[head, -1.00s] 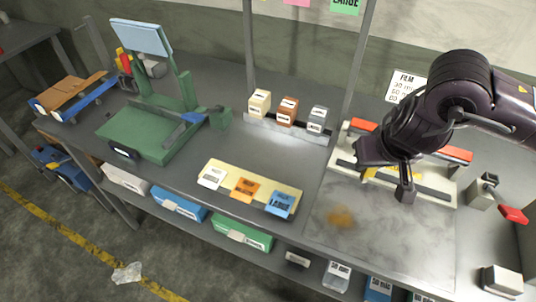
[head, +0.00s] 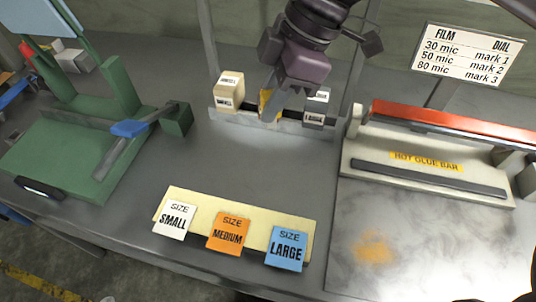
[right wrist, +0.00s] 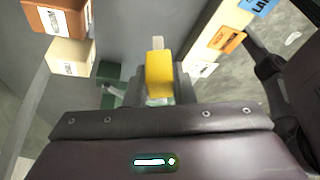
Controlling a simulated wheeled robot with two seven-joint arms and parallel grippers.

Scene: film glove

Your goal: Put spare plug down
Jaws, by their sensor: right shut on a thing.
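My right gripper (head: 273,102) reaches down from the top of the head view, in front of the small rack (head: 228,119) at the back of the table. It is shut on a yellow plug (head: 265,105). The right wrist view shows the yellow plug (right wrist: 159,75) between the fingers, with a pale tip at its far end. In the head view my gripper hides the middle of the rack; whether the plug touches anything there I cannot tell. My left gripper is not in view.
A size-card strip (head: 178,194), green stand (head: 80,150) and hot glue bar (head: 430,190) surround clear grey table.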

